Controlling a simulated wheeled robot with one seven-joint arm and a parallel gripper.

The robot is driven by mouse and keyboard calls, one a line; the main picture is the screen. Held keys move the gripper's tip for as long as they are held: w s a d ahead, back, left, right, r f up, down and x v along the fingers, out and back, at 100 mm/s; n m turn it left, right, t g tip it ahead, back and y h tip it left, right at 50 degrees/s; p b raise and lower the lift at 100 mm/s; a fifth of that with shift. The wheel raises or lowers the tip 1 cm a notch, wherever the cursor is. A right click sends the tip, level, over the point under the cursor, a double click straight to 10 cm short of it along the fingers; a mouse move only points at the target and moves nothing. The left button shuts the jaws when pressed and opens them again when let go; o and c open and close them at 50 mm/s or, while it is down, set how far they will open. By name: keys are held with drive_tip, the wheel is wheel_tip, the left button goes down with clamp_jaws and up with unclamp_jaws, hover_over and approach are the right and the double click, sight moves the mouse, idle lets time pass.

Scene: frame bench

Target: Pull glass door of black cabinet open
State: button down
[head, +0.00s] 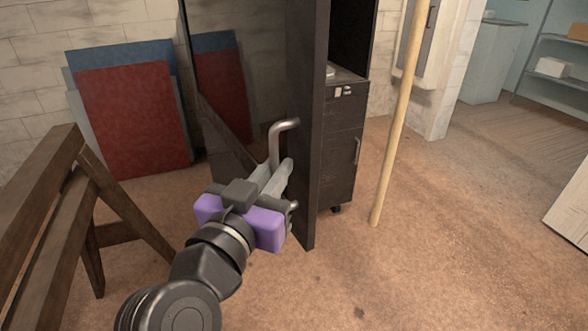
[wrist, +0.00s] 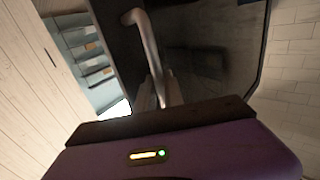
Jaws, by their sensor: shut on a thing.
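The black cabinet (head: 343,140) stands in the middle of the head view, with drawers below and an open dark compartment above. Its glass door (head: 222,75) stands swung out from the cabinet, its thick dark frame (head: 306,140) toward me. The metal handle (head: 285,125) is on the door's frame. My gripper (head: 279,172) is shut on the handle, with the purple wrist body just below it. In the wrist view the handle (wrist: 146,40) runs down to the fingers (wrist: 152,97), and the dark glass (wrist: 200,65) lies behind it. The exact finger contact is partly hidden.
A wooden trestle (head: 60,190) stands at the left. Red and blue panels (head: 130,115) lean on the brick wall behind. A wooden pole (head: 400,120) stands just right of the cabinet. The floor (head: 420,260) at front right is clear.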

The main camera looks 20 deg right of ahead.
drive_tip(key=shift+a, duration=0.2)
drive_tip(key=c, duration=1.5)
unclamp_jaws()
drive_tip(key=shift+o, duration=0.2)
drive_tip(key=b+v, duration=0.1)
drive_tip(key=v, duration=0.6)
drive_tip(key=shift+s+a, duration=0.2)
drive_tip(key=shift+s, duration=0.1)
